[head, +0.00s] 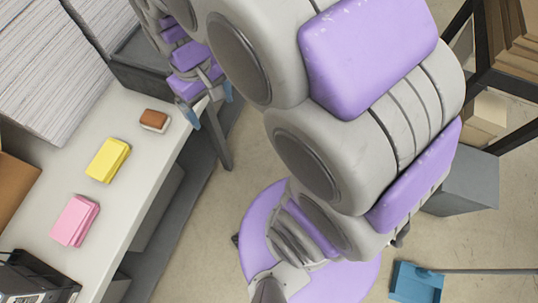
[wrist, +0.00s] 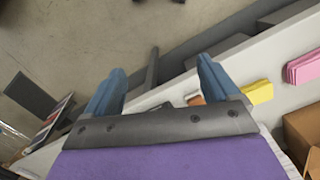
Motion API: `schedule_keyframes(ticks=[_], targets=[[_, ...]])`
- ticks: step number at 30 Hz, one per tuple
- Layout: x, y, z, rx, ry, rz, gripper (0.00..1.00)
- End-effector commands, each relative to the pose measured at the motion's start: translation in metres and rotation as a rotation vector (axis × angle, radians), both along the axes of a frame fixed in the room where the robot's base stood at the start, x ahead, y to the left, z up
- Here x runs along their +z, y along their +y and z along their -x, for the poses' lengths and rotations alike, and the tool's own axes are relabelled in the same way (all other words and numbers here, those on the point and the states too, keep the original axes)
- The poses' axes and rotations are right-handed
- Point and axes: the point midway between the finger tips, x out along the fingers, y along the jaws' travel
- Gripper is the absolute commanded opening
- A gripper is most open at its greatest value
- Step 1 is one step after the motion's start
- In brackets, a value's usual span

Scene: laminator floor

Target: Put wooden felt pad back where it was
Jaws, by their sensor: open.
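The wooden felt pad (head: 154,120) is a small brown block with a pale underside. It lies on the white table (head: 75,165) near the table's right edge in the head view. In the wrist view the pad (wrist: 195,99) is partly hidden behind my right-hand finger and the gripper's body. My gripper (head: 210,105) is open, with blue fingertips, at the table's edge to the right of the pad. In the wrist view the gripper (wrist: 158,84) has nothing between its fingers, and the pad is apart from its fingertips.
A yellow pad (head: 107,160) and a pink pad (head: 75,221) lie in a row with the brown one. Paper stacks (head: 45,65) and a dark tray (head: 145,65) stand at the back. A grey box (head: 465,182) and a blue dustpan (head: 416,282) are on the floor.

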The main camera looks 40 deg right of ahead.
Motion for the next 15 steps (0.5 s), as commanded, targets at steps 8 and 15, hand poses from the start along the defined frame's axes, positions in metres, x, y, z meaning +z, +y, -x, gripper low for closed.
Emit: schedule_keyframes(ticks=[8, 15], targets=[[0.005, -0.025, 0.108, -0.136, 0.032, 0.000, 0.89], [-0.004, -0.032, 0.166, -0.202, 0.057, 0.006, 0.89]])
